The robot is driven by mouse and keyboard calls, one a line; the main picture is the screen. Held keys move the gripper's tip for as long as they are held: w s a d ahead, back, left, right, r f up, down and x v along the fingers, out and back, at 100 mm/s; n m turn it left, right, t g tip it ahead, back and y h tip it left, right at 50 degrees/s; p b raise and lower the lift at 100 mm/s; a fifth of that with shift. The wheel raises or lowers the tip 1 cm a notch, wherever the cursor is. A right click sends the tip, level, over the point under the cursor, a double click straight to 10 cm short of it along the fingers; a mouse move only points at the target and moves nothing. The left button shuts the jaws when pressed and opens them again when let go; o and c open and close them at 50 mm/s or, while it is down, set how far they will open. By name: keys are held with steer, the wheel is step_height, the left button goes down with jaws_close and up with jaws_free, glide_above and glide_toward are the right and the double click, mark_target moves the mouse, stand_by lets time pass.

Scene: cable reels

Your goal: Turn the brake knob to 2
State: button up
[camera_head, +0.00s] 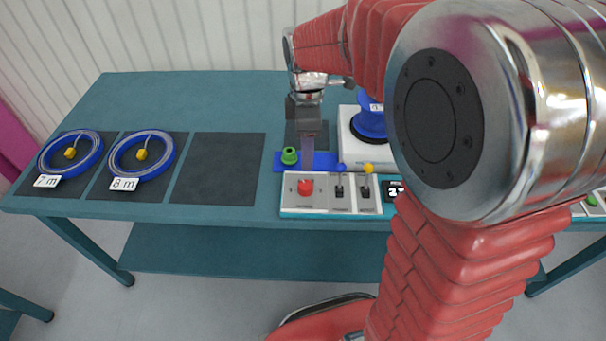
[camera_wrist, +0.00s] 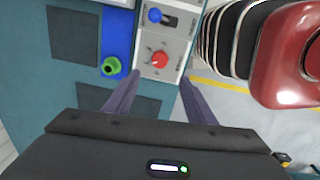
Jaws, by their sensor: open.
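The red knob (camera_head: 305,187) sits on the left plate of a pale control panel (camera_head: 322,207) at the table's front edge. It also shows in the wrist view (camera_wrist: 159,59), with small marks around it; its setting is too small to read. My gripper (camera_head: 308,165) points down behind the knob in the head view. In the wrist view my gripper (camera_wrist: 158,88) is open, its two purple fingers apart on either side of the knob's plate. The knob lies beyond the fingertips, and no contact shows.
A green knob (camera_head: 289,156) on a blue strip is close to my fingers. Levers with blue (camera_head: 341,168) and yellow (camera_head: 368,169) tips stand right of the red knob. Two blue reels (camera_head: 70,154) (camera_head: 142,155) lie on mats at left. An empty mat (camera_head: 217,170) is beside them.

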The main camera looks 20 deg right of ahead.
mark_target(306, 184)
stand_by(0.3)
steer(key=f, duration=1.3)
steer(key=shift+w+d+f, duration=0.1)
steer(key=shift+w+f, duration=0.15)
steer(key=shift+f, duration=0.1)
steer(key=c, duration=1)
